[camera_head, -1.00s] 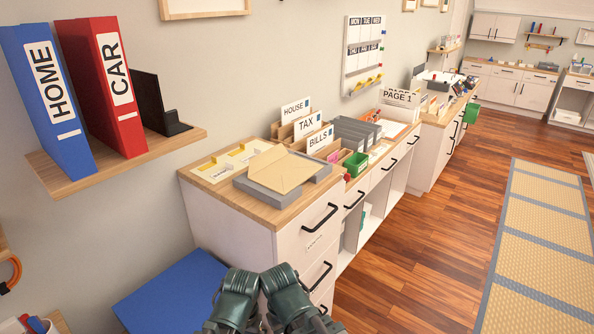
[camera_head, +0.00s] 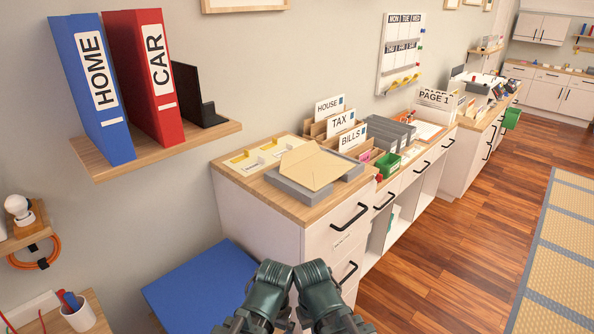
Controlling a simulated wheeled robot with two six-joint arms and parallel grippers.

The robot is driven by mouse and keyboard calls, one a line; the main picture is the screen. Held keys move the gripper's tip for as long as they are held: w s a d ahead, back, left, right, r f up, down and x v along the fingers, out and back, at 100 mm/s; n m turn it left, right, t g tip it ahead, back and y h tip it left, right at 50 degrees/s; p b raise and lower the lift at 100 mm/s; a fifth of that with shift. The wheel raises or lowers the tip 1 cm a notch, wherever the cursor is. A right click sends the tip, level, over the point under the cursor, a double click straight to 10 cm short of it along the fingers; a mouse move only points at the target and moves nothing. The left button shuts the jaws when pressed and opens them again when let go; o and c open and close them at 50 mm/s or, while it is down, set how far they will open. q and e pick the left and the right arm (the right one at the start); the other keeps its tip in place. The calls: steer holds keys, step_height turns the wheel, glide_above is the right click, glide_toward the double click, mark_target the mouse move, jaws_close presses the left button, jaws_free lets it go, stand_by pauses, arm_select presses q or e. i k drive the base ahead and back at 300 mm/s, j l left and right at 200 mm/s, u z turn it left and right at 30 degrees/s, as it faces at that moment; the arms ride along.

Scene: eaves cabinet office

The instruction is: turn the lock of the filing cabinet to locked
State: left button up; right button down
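No cabinet lock can be made out. The white drawer cabinet (camera_head: 327,236) stands right of centre, with a wood top and black bar handles on its drawers. A blue flat-topped piece (camera_head: 200,290) stands low beside its left side; its front is out of view, and I cannot tell whether it is the filing cabinet. Two dark green links of my arms are at the bottom centre, in front of the white cabinet and the blue piece. The fingers of both my grippers are out of view.
A wall shelf (camera_head: 222,130) holds a blue HOME binder (camera_head: 95,110) and a red CAR binder (camera_head: 148,90). Paper trays (camera_head: 315,175) and labelled file dividers (camera_head: 340,122) stand on the counter. A pen cup (camera_head: 78,312) is at lower left. The wood floor (camera_head: 455,250) at right is clear.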

mark_target(379, 177)
steer(key=i+l+z, duration=0.15)
steer(key=l+z, duration=0.15)
steer(key=z, duration=0.15)
steer(key=i+l+z, duration=0.15)
steer(key=z, duration=0.3)
steer(key=i+l+z, duration=0.25)
steer(key=z, duration=0.2)
